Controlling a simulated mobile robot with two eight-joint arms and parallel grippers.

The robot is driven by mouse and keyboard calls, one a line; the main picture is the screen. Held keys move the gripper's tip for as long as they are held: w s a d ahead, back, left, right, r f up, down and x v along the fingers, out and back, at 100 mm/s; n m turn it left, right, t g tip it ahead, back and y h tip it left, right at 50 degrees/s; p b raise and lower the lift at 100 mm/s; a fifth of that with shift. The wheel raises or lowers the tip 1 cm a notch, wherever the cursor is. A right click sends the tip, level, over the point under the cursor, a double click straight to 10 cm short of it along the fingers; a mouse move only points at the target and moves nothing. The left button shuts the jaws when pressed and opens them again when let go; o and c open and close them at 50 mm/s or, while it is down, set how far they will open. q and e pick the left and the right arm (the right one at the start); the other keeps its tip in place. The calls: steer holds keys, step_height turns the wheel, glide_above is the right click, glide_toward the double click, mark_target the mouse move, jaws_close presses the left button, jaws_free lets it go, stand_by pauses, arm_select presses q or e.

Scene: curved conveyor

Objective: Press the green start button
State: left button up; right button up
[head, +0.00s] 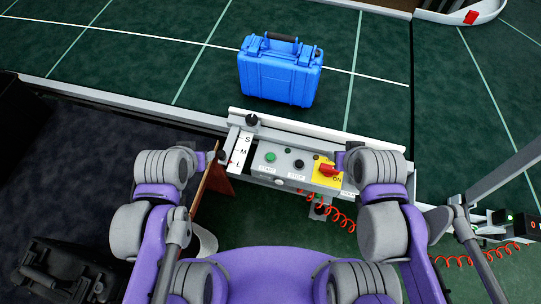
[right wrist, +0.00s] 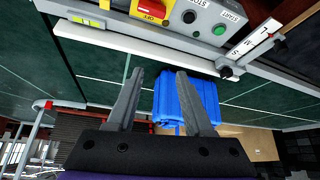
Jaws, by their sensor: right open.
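The green start button (head: 270,157) sits on the left part of a grey control box, left of a black stop button (head: 299,163). In the right wrist view the box appears turned over, with the green button (right wrist: 219,29) above the fingers. My right gripper (right wrist: 160,72) is open and empty, its fingers apart from the button. In the head view its arm is at the box's right end, with the fingers mostly hidden. My left arm (head: 165,175) is at the box's left end; its fingers cannot be made out.
A red and yellow switch (head: 327,170) is at the box's right end. A selector knob (head: 252,120) stands above an S-M-L scale. A blue case (head: 281,72) rests on the green conveyor (head: 130,50) behind the box. A brown panel (head: 210,165) stands beside my left arm. Red coiled cable hangs below.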

jaws_close()
stand_by(1.5)
